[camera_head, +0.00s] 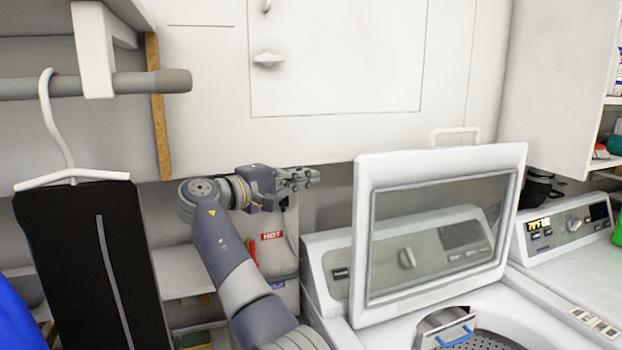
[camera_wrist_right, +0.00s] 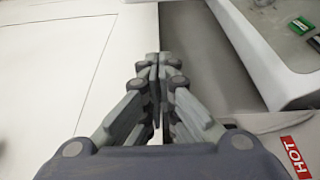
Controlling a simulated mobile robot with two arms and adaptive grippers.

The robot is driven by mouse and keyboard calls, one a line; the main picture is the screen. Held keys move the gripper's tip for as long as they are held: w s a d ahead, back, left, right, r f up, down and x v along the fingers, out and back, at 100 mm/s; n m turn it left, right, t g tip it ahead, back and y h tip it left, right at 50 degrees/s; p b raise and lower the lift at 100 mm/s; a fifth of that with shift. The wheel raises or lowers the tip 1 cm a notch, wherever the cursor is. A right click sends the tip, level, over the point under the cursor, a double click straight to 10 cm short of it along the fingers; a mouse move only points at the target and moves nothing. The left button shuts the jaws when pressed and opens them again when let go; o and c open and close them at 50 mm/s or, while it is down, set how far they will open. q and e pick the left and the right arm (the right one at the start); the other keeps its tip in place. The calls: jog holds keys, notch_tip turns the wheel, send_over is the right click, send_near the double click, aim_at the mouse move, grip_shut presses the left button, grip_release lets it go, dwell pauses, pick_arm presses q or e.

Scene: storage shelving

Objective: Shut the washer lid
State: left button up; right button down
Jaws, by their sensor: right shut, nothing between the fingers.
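The washer lid (camera_head: 437,157) stands raised, nearly upright, over the washer (camera_head: 548,318). It is a white frame with a clear window, and the control panel shows through it. The drum opening (camera_head: 490,341) is uncovered in front of it. My right gripper (camera_head: 306,176) is shut and empty, left of the lid's upper left corner and apart from it. In the right wrist view the shut fingers (camera_wrist_right: 160,65) point at the wall and the panel's side, with nothing between them. My left gripper is not in view.
A hanging rod (camera_head: 95,84) with a black garment (camera_head: 92,268) on a hanger is at the left. A white cabinet (camera_head: 335,60) spans the back above the washer. A second control panel (camera_head: 568,226) stands at the right. A HOT label (camera_head: 272,236) is behind my right arm.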

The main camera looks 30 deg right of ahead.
jog(key=s+d+p, duration=0.2)
jog(key=d+p, duration=0.2)
jog(key=d, duration=0.3)
jog(key=shift+s+d+p, duration=0.2)
jog(key=shift+d+p, duration=0.2)
jog(key=shift+a+r, duration=0.1)
jog(key=shift+r, duration=0.05)
